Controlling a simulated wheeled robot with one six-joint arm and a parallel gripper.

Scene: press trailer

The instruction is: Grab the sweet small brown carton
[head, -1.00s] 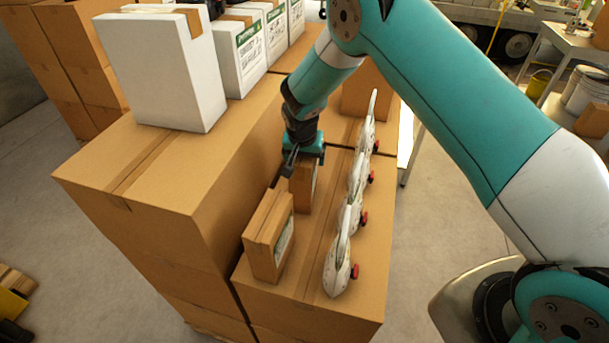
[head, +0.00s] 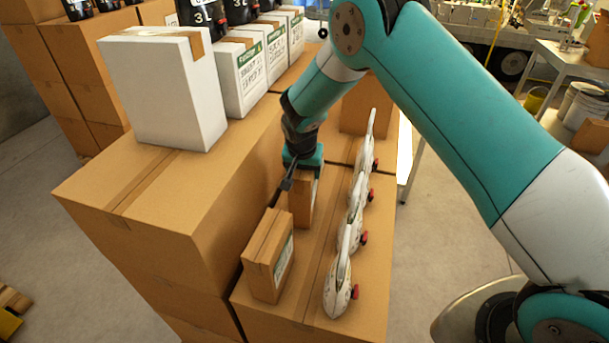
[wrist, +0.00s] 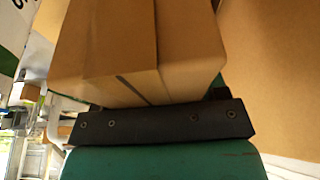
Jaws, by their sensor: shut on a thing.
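My gripper (head: 299,176) is at the top of a small brown carton (head: 304,203) and is shut on it. This carton stands upright, or nearly so, over the large brown boxes, behind a second small brown carton (head: 262,277). I cannot tell whether its base touches the box below. The second carton has a tape strip on top and a pale green-and-white label on its right side. In the wrist view the held carton (wrist: 130,45) fills the upper middle, against the dark finger bar (wrist: 155,124). Its label is not readable.
White spray bottles (head: 343,270) with red parts stand in a row just right of the cartons. A taller stack of brown boxes (head: 165,200) rises on the left, with white cartons (head: 165,95) on it. A table (head: 575,45) stands far right. Open floor lies around the stack.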

